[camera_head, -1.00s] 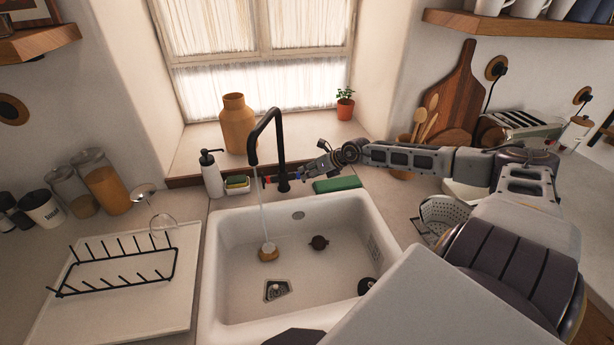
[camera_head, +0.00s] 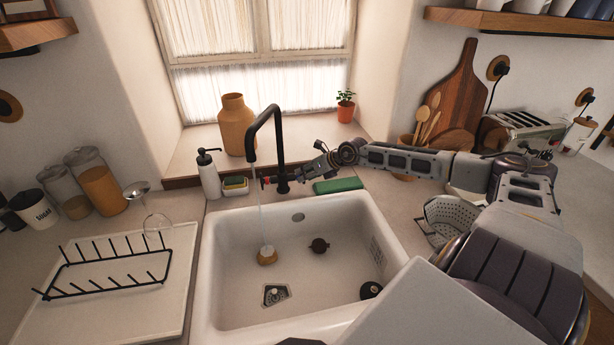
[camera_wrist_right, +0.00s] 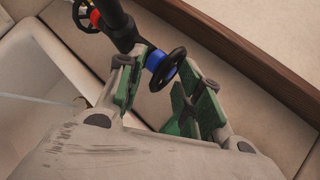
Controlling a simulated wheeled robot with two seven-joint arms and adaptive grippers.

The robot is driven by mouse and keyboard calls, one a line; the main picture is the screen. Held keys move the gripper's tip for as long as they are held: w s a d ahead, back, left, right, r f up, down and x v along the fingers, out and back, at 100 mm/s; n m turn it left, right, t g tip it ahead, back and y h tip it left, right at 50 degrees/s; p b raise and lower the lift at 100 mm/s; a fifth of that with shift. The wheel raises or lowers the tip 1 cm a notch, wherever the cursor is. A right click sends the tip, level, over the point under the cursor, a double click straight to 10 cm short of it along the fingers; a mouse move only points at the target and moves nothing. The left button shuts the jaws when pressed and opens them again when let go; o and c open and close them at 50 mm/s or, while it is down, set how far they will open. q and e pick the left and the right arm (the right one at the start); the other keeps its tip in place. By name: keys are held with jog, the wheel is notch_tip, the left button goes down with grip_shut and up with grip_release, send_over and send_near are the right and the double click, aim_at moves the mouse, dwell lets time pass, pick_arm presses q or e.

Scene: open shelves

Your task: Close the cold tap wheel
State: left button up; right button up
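The black tap (camera_head: 280,150) stands behind the sink, with a thin stream of water falling from its spout. The cold tap wheel (camera_wrist_right: 168,68), a black ring with a blue hub, is on one side of the tap body. The hot wheel (camera_wrist_right: 82,14) with a red hub is on the other side. My right gripper (camera_wrist_right: 167,88) is open, its green-padded fingers on either side of the cold wheel near their tips. I cannot tell whether they touch it. In the head view my right gripper (camera_head: 308,170) mostly hides the cold wheel. My left gripper is out of view.
The white sink (camera_head: 213,255) holds a small brush (camera_head: 267,256) under the stream and a dark plug (camera_head: 319,245). A soap bottle (camera_head: 208,175) and sponge holder (camera_head: 235,186) stand left of the tap. A green sponge (camera_head: 338,185) lies below my right wrist.

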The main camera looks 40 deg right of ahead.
dwell(0.3)
grip_shut()
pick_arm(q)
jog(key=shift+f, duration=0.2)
